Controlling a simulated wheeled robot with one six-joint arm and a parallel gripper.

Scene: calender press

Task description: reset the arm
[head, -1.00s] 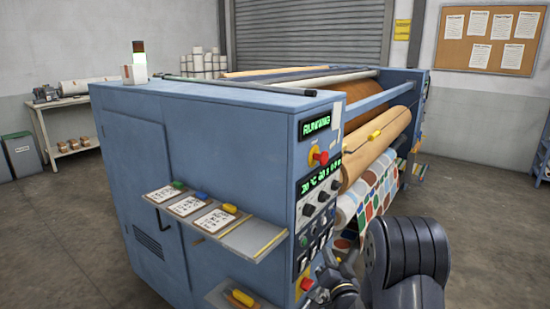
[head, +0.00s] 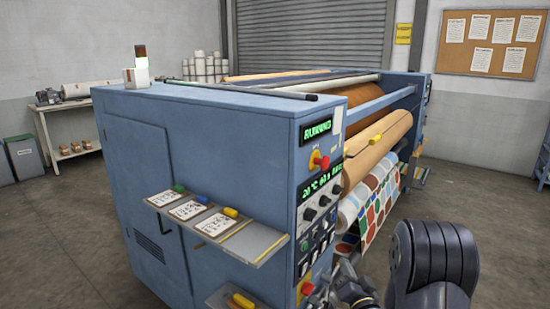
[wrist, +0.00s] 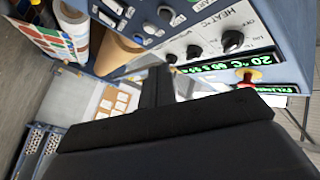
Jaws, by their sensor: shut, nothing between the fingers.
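My gripper shows as dark shut fingers in the wrist view (wrist: 160,80), with nothing between them. Behind them, upside down, is the control panel (wrist: 205,40) of the blue press, with its knobs, a green display (wrist: 222,65) and a red-and-yellow knob (wrist: 249,77). In the head view my dark arm is at the lower right, in front of the press (head: 215,150). Part of the arm's end shows low by the control panel (head: 318,215); the fingertips cannot be made out there. I cannot tell whether the gripper touches the panel.
A side shelf (head: 262,243) with cards and coloured blocks juts from the press. A tan roll (head: 375,150) and patterned fabric (head: 372,205) lie behind the panel. A signal lamp (head: 140,60) stands on top. The floor at right (head: 500,225) is clear.

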